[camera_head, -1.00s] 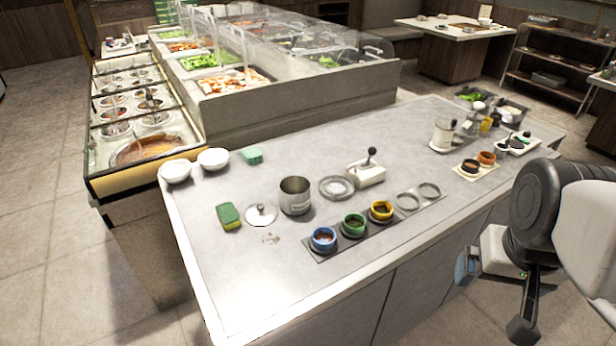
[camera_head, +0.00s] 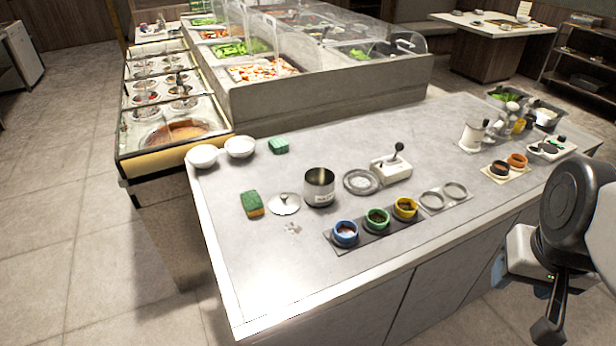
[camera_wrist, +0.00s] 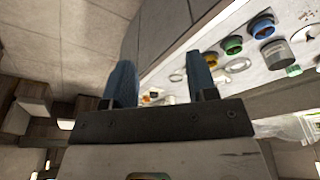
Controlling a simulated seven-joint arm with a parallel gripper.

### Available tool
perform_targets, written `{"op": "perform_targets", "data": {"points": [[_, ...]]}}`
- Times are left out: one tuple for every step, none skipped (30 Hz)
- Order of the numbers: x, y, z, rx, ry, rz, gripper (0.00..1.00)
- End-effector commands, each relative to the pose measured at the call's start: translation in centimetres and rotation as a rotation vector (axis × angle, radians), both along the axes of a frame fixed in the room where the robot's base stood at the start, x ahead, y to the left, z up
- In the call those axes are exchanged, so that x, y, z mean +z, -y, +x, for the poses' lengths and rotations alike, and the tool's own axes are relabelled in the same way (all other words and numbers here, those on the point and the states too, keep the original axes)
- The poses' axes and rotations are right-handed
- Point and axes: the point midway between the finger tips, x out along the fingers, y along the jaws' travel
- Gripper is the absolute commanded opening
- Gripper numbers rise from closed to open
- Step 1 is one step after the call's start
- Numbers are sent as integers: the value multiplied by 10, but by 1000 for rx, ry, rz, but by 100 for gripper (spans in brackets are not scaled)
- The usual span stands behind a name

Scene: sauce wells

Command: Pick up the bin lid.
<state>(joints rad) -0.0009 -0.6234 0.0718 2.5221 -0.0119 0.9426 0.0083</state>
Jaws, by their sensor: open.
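A round silver lid with a small knob, likely the bin lid (camera_head: 284,204), lies flat on the counter in the head view. It sits just left of an open metal bin (camera_head: 319,188), which is upright. In the wrist view the metal bin (camera_wrist: 277,54) shows near the right side. My gripper (camera_wrist: 163,85) is open and empty, its two blue fingers apart. In the head view my arm is at the right, beyond the counter's front edge and far from the lid; the fingertips are mostly hidden there.
A green and yellow sponge (camera_head: 252,204) lies left of the lid, near small white scraps (camera_head: 292,228). Blue (camera_head: 345,234), green (camera_head: 377,219) and yellow (camera_head: 405,208) sauce cups stand in front of the bin. White bowls (camera_head: 240,147) stand behind. The counter's front left (camera_head: 250,280) is clear.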

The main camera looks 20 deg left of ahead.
Motion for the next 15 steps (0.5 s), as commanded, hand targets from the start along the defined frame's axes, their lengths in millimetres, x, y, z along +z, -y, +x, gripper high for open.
{"op": "perform_targets", "data": {"points": [[1, -2, 4, 13, -3, -2, 53], [2, -4, 7, 23, -5, -4, 53], [2, -6, 11, 38, -9, -7, 53], [3, -8, 16, 51, -13, -9, 53], [4, -10, 20, 65, -17, -12, 53], [5, -13, 26, 86, -21, -16, 53], [6, -16, 32, 105, -26, -19, 53], [7, -19, 37, 123, -30, -22, 53], [9, -24, 45, 149, -34, -28, 53], [9, -28, 51, 171, -40, -32, 53], [10, -31, 58, 192, -44, -35, 53], [11, -37, 66, 220, -50, -41, 53], [11, -42, 73, 244, -55, -45, 53], [12, -46, 79, 264, -60, -49, 53], [12, -52, 88, 294, -67, -55, 53]]}}
